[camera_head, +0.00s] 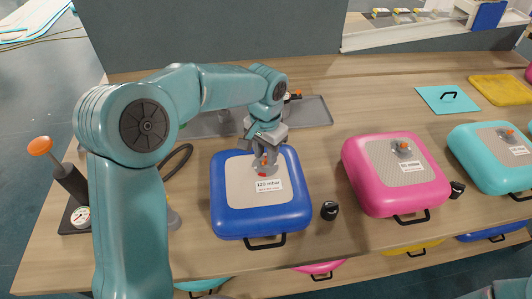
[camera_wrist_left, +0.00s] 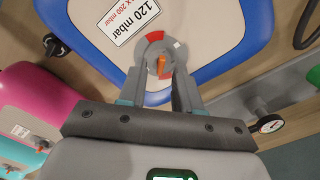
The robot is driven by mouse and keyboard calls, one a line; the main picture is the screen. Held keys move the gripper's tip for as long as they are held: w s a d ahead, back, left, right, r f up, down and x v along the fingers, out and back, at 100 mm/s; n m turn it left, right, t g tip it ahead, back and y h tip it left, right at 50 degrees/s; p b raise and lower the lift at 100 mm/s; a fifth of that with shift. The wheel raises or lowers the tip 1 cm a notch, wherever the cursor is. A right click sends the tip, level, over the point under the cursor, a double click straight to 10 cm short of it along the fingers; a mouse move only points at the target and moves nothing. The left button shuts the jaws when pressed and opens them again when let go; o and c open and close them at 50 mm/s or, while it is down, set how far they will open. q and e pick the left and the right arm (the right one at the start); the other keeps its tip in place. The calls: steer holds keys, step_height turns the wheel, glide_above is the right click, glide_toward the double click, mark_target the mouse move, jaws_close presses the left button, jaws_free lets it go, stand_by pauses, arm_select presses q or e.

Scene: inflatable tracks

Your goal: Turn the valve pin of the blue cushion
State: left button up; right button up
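The blue cushion (camera_head: 232,222) lies on the wooden table, with a grey top panel and a pressure label (camera_head: 268,185); in the left wrist view the label reads 120 mbar (camera_wrist_left: 133,20). Its round grey valve with red marks (camera_wrist_left: 154,42) and small orange valve pin (camera_wrist_left: 162,66) lies near one edge of the panel. My left gripper (camera_head: 264,157) is over the valve, partly hiding it in the head view. In the left wrist view its two fingers (camera_wrist_left: 156,82) are apart, one on each side of the pin; contact is not clear. My right gripper is not in view.
A pink cushion (camera_head: 368,190) and a turquoise cushion (camera_head: 482,180) lie to the right. A black knob (camera_head: 329,210) stands between the blue and pink ones. A hand pump with orange handle (camera_head: 40,146) is at left. A grey tray (camera_head: 316,110) lies behind.

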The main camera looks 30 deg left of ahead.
arm_select(q)
steer(key=shift+a+f, duration=0.15)
steer(key=shift+f, duration=0.35)
steer(key=shift+s+r, duration=0.1)
steer(key=shift+s, duration=0.05)
steer(key=shift+w, duration=0.2)
jaws_close()
steer(key=shift+s, duration=0.1)
